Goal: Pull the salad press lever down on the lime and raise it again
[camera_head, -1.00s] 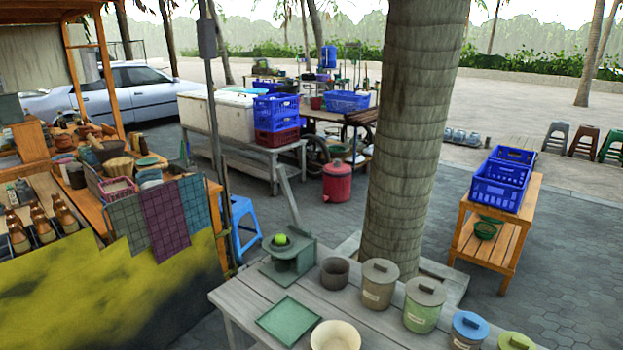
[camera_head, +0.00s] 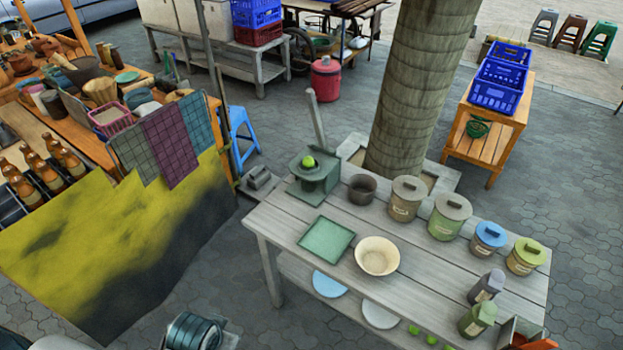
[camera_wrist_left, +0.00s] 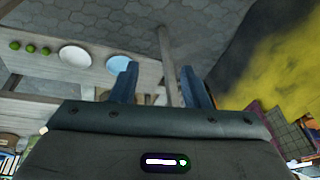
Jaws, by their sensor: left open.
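The green salad press (camera_head: 317,180) stands at the back left corner of the grey plank table (camera_head: 290,228). Its lever (camera_head: 316,118) is raised, a grey bar pointing up and slightly left. The green lime (camera_head: 308,161) sits on the press. In the left wrist view my left gripper (camera_wrist_left: 159,66) is open, with its two blue fingers apart and nothing between them. The press is not clearly visible in that view. My right gripper is not in view.
A green square tray (camera_head: 326,241) and a cream bowl (camera_head: 377,256) lie in front of the press. A dark pot (camera_head: 362,189) and lidded canisters (camera_head: 406,199) stand to its right. A tree trunk (camera_head: 425,85) rises behind. The paving left of the table is mostly free.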

